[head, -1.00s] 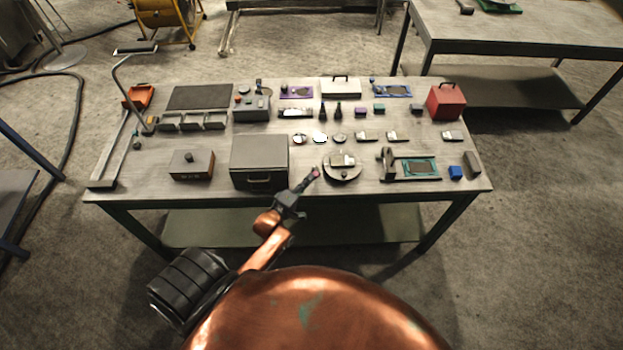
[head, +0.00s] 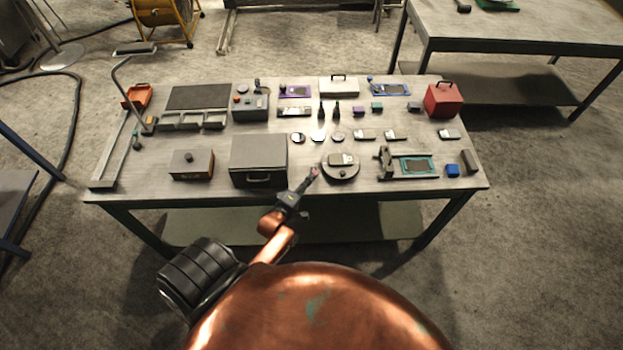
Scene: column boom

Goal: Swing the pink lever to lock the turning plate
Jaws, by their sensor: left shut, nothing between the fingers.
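The turning plate (head: 341,175) is a round grey disc near the front middle of the table, with a small device (head: 341,159) on it. A small pink spot, which looks like the end of the pink lever (head: 315,170), shows at the plate's left side. My left gripper (head: 312,176) is shut and reaches in from below, with its tips at or very close to the pink part. I cannot tell whether they touch. The gripper hides most of the lever. My right gripper is not in view.
A grey lidded box (head: 258,157) stands just left of my gripper. A bracket and teal-edged board (head: 418,166) lie right of the plate. Several small parts (head: 338,137) lie behind it. The table's front edge (head: 400,191) is mostly clear.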

